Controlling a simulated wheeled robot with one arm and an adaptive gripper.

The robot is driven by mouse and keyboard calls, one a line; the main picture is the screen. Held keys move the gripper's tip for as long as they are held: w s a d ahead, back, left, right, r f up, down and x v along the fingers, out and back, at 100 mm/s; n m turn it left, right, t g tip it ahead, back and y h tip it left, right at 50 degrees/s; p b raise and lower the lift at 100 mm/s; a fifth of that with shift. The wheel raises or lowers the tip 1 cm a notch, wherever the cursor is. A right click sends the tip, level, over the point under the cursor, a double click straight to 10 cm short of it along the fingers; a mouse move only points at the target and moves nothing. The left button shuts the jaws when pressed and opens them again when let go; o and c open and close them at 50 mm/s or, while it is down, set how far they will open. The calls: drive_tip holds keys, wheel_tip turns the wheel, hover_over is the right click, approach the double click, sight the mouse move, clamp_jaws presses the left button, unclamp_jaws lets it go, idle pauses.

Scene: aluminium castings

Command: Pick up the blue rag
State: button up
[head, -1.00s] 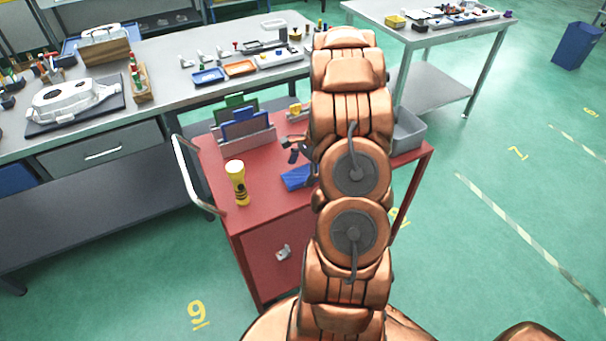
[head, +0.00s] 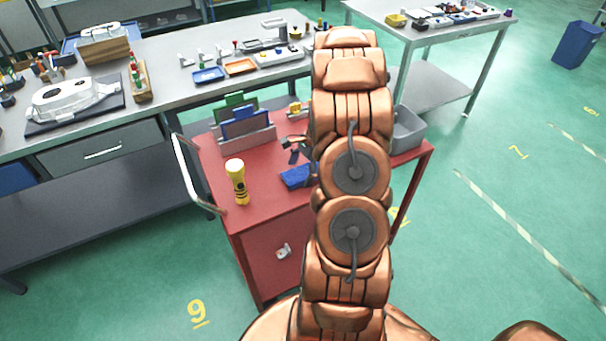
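The blue rag (head: 297,177) lies on the top of the red cart (head: 262,205), just left of my arm. Its right end is hidden behind my arm, and it looks thick and bunched. Part of my gripper (head: 296,152) shows as dark finger parts just behind and above the rag in the picture. The rest of the gripper is hidden by my arm. I cannot tell whether the fingers touch the rag or how far apart they are.
A rack with a blue panel (head: 246,123) and a green panel (head: 235,102) stands behind. A grey bin (head: 408,130) sits at the cart's right. Workbenches (head: 180,99) stand behind; green floor is free at right.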

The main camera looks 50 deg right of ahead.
sight(298, 176)
drive_tip(key=c, duration=0.9)
drive_tip(key=shift+r, duration=0.1)
drive_tip(key=shift+r+b, duration=0.35)
drive_tip(key=shift+r, duration=0.4)
drive_tip(key=shift+s+d+r+b, duration=0.1)
drive_tip(key=shift+s+r+b, duration=0.25)
drive_tip(key=shift+r, duration=0.25)
drive_tip(key=shift+s+r+b, duration=0.2)
drive_tip(key=shift+r+b, duration=0.15)
drive_tip(key=shift+r, duration=0.2)
drive_tip(key=s+b, duration=0.1)
drive_tip(key=s, duration=0.4)
drive_tip(key=s+d+r+b, duration=0.1)
drive_tip(key=s, duration=0.4)
drive_tip(key=s+d+b, duration=0.1)
drive_tip(key=s, duration=0.3)
drive_tip(key=shift+s+d+r+b, duration=0.15)
drive_tip(key=shift+s+r+b, duration=0.15)
drive_tip(key=shift+s+b, duration=0.1)
